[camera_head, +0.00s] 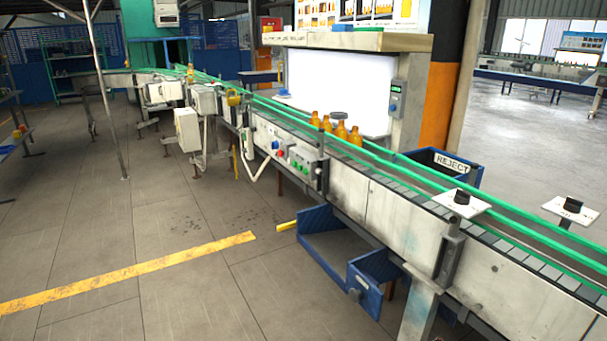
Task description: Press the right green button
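A grey control box (309,166) is mounted on the near side of the conveyor, around the middle of the picture. Small green buttons (299,163) show on its face. They are too small to tell apart clearly or to tell whether any is pressed. A red button (281,153) and a blue button (275,145) sit on the conveyor side panel, left of the box. Neither of my grippers is in view.
The conveyor (395,205) runs from back left to front right between green rails. Several amber bottles (341,130) stand on it. A blue bin (335,250) sits below, and a blue REJECT bin (464,176) behind. Floor at front left is clear, with a yellow line (130,271).

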